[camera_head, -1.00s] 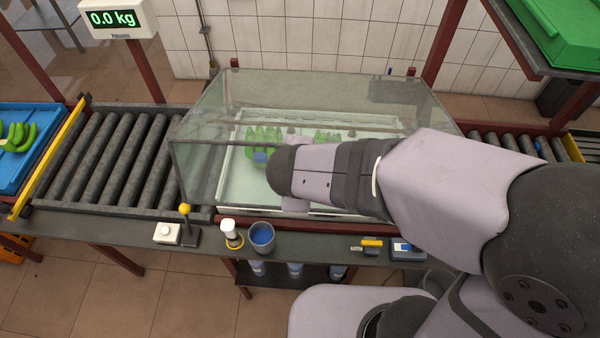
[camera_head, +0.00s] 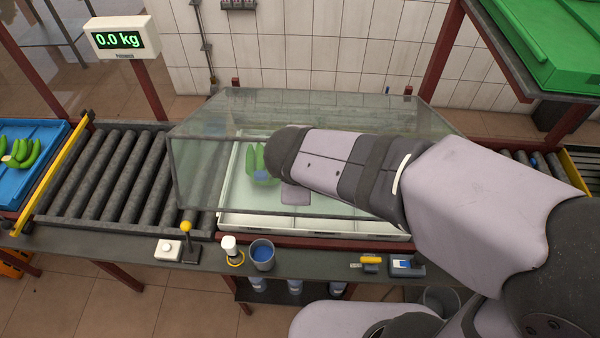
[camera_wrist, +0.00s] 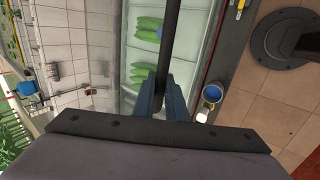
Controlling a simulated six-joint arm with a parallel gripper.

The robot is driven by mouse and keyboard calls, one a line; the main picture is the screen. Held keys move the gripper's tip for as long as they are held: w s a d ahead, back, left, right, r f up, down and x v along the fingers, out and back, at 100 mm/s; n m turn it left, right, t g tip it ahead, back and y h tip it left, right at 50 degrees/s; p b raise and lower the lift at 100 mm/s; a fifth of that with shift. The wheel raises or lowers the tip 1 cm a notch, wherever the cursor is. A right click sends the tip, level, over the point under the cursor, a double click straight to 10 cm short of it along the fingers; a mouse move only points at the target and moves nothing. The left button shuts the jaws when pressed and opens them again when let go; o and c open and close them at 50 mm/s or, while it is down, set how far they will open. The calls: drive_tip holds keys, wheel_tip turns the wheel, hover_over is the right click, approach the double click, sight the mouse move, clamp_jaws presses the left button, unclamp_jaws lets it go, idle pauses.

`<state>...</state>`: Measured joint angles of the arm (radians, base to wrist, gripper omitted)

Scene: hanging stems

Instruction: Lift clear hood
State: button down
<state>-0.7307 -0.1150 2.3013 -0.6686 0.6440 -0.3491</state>
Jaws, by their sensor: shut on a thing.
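The clear hood (camera_head: 220,180) is a transparent box with dark edges over the white tray (camera_head: 320,223) on the conveyor. Its front lower edge stands above the tray's front rim, leaving a gap there. Green bananas (camera_head: 252,165) lie in the tray under the hood; others are hidden by my arm. They also show in the wrist view (camera_wrist: 148,30). My gripper (camera_wrist: 163,92) is shut on a dark bar (camera_wrist: 169,45), which appears to be the hood's front edge or handle. In the head view my arm hides the fingertips.
A scale display (camera_head: 120,38) stands back left. A green crate (camera_head: 545,40) sits on a shelf upper right.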

drive_tip(key=shift+w+a+r+t+y, duration=0.2)
drive_tip(key=shift+w+r, duration=0.15)
drive_tip(key=shift+r, duration=0.25)
drive_tip(key=shift+w+a+r+t+y, duration=0.15)
drive_tip(key=shift+w+r, duration=0.15)
drive_tip(key=shift+r, duration=0.25)
drive_tip(key=shift+w+d+r, duration=0.1)
drive_tip(key=shift+w+r, duration=0.45)
drive_tip(key=shift+r, duration=0.65)
drive_tip(key=shift+w+a+r, duration=0.1)
drive_tip(key=shift+w+r, duration=0.4)
drive_tip(key=shift+r, duration=0.65)
drive_tip(key=shift+w+d+r, duration=0.1)
drive_tip(key=shift+w+r, duration=0.45)
drive_tip(key=shift+r, duration=0.75)
drive_tip(key=shift+d, duration=0.1)
drive_tip(key=shift+d+r, duration=0.1)
drive_tip(key=shift+r, duration=0.05)
drive_tip(key=w+r, duration=0.4)
drive_tip(key=r, duration=0.2)
drive_tip(key=shift+w+r, duration=0.1)
drive_tip(key=w+r, duration=0.5)
drive_tip(key=shift+w+r, duration=0.25)
drive_tip(key=shift+r, duration=0.1)
